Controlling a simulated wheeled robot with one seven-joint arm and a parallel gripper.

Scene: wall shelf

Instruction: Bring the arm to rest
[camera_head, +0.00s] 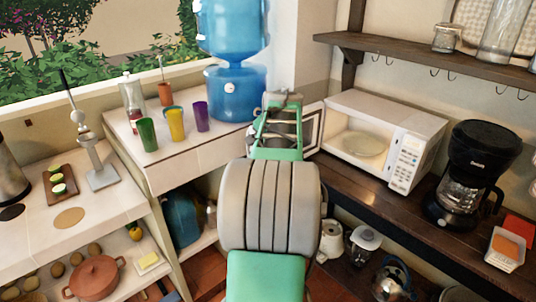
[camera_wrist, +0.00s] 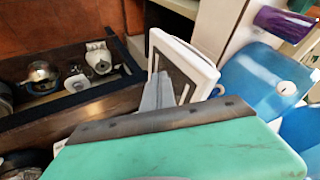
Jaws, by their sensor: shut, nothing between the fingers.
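My arm reaches up the middle of the head view, its green and grey links covering part of the counter. My gripper (camera_wrist: 158,95) shows as grey fingers, shut and empty, in the wrist view. They appear in front of the open microwave door (camera_wrist: 185,65); I cannot tell whether they touch it. In the head view the far end of my arm is just left of that door, and the fingertips are hard to make out.
A blue water dispenser (camera_head: 232,85) and green, yellow and purple cups (camera_head: 176,124) stand left of my arm. A shelf (camera_head: 430,62) hangs above.

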